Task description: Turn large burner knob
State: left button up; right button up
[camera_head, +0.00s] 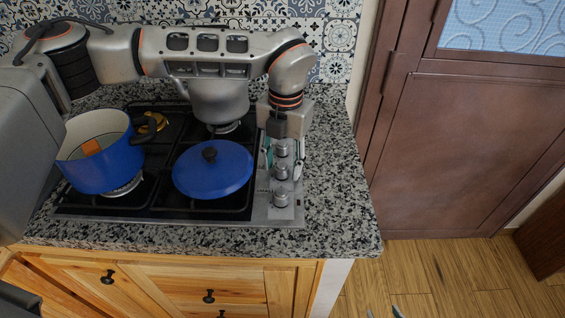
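Several silver knobs stand in a row on the right strip of the black gas hob (262,214): a near knob (281,196), a middle knob (281,171) and a far knob (282,149). I cannot tell which one serves the large burner. My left arm reaches across the back of the hob. Its gripper (282,158) points down over the far knobs, with fingers apart on either side of the row. The gripper body partly hides the far end of the row. Only the two separated fingertips of my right gripper (384,312) show at the bottom edge, away from the hob.
An open blue pot (97,170) with something orange inside stands on the left burners. A blue lid (213,172) with a black knob lies at the front right burner. Speckled counter (335,205) is clear right of the hob. A brown door (465,150) stands farther right.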

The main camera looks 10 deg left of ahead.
aim_at(284, 165)
pick_arm(q)
notch_tip(284, 165, up, 12)
jog(key=shift+d, duration=0.2)
dwell(0.4)
